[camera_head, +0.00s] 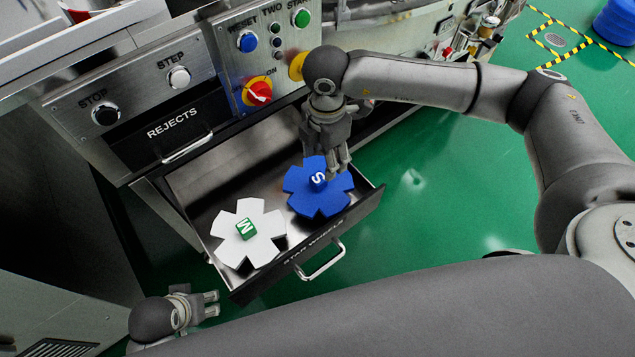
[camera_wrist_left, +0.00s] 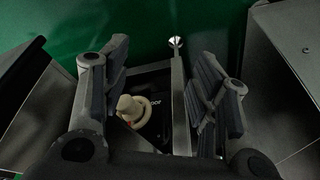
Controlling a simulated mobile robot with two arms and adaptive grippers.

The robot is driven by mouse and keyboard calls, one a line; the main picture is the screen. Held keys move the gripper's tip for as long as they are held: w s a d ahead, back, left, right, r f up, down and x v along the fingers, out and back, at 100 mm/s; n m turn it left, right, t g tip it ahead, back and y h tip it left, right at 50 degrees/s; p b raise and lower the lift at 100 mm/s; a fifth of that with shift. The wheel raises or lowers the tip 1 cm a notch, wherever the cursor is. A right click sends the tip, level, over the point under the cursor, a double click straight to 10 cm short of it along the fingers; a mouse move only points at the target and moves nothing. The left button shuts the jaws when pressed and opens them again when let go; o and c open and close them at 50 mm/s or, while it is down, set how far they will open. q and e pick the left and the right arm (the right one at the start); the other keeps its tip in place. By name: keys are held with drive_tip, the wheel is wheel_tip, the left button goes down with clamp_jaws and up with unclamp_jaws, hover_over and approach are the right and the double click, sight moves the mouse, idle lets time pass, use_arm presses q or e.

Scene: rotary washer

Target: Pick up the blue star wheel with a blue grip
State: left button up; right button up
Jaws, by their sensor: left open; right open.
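The blue star wheel (camera_head: 304,202) lies flat in the open drawer, on the right side. Its blue grip (camera_head: 318,182), marked with a white S, stands up from its centre. My right gripper (camera_head: 337,168) points down over the wheel's upper right part, close to the grip. Its fingers are open; whether they touch the grip or wheel I cannot tell. My left gripper (camera_head: 211,303) is open and empty, low and left of the drawer. Its spread fingers also show in the left wrist view (camera_wrist_left: 163,95), with no star wheel between them.
A white star wheel (camera_head: 265,222) with a green grip (camera_head: 245,229) lies left of the blue one. The drawer front (camera_head: 310,250) has a handle (camera_head: 322,262). The machine's control panel (camera_head: 262,62) rises behind. Green floor (camera_head: 430,200) is clear at right.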

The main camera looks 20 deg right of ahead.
sight(318, 177)
wheel_tip(318, 177, down, 4)
drive_tip(key=shift+a+f+b, duration=0.1)
drive_tip(key=shift+a+b, duration=0.05)
drive_tip(key=shift+b, duration=0.15)
drive_tip(key=f, duration=0.2)
drive_tip(key=a+f+b, duration=0.1)
drive_tip(key=f, duration=0.1)
drive_tip(key=shift+w, duration=0.1)
drive_tip(key=shift+f, duration=0.45)
use_arm(q)
drive_tip(key=v, duration=0.6)
drive_tip(key=shift+w+r, duration=0.25)
use_arm(e)
drive_tip(key=shift+w+r, duration=0.1)
clamp_jaws()
